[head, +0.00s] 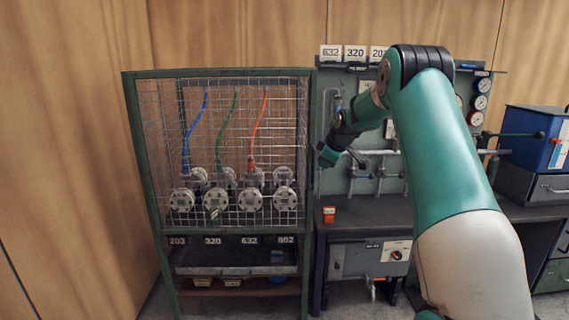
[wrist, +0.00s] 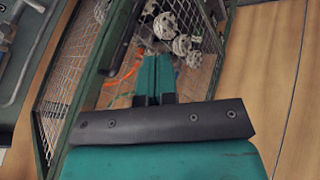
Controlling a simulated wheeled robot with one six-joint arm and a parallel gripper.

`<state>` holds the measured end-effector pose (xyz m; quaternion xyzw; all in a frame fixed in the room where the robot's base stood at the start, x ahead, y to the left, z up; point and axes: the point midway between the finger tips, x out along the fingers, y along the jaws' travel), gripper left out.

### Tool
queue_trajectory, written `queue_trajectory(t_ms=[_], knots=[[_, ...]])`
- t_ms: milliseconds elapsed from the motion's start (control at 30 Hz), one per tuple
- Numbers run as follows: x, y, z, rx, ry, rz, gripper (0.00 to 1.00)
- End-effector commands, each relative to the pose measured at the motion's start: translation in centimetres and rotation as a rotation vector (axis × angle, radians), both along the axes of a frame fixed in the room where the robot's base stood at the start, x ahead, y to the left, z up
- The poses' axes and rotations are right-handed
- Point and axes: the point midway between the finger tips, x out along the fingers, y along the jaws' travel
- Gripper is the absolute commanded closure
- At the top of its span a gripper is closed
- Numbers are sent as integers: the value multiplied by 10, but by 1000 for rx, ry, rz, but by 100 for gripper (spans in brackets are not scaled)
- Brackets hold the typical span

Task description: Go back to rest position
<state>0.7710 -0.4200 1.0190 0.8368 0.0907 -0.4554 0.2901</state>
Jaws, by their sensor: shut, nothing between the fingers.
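My gripper (head: 326,155) is at the end of my raised teal arm, in front of the left part of the grey-green panel and just right of the cage. In the wrist view my gripper (wrist: 154,60) shows its two teal fingers side by side, shut with nothing between them. The mesh cage (head: 309,180) lies beyond the fingers in the wrist view, and I see no clear contact. Inside it, several flanged pipe pieces (head: 182,200) stand in a row. Blue, green and orange hoses (head: 259,122) rise from some of them. My arm hides part of the panel.
The panel (head: 360,185) carries pipes and gauges (head: 480,102) behind my arm. A dark bench (head: 350,213) runs below it, with a small orange block (head: 329,210). A blue box (head: 535,140) stands at the right. The cage has number labels and a tray (head: 200,268) below.

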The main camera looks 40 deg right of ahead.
Motion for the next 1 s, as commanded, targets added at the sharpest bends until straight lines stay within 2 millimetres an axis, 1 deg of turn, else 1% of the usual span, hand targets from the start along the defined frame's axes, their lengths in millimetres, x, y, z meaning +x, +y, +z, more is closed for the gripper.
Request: queue_trajectory(t_ms=[167, 233, 267, 367, 467, 500, 533, 567, 600, 667, 700, 767, 800, 867, 900, 967, 1000], knots=[[-1, 0, 1, 1, 1, -1, 100], [-1, 2, 2, 3, 1, 1, 100], [-1, 6, 3, 8, 2, 3, 100], [0, 37, 14, 40, 10, 19, 100], [-4, 96, 32, 103, 32, 44, 100], [-10, 126, 39, 136, 47, 57, 100], [-15, 149, 45, 160, 60, 66, 100], [-22, 172, 51, 185, 75, 75, 100], [-33, 202, 58, 218, 98, 84, 100], [-54, 246, 67, 263, 133, 100, 100], [-70, 273, 72, 291, 160, 110, 100], [-98, 313, 79, 331, 204, 123, 100], [-119, 337, 83, 355, 236, 133, 100], [-154, 371, 87, 387, 287, 143, 100], [-179, 391, 89, 405, 322, 151, 100], [-218, 416, 91, 427, 378, 157, 100], [-243, 429, 91, 438, 412, 161, 100]])
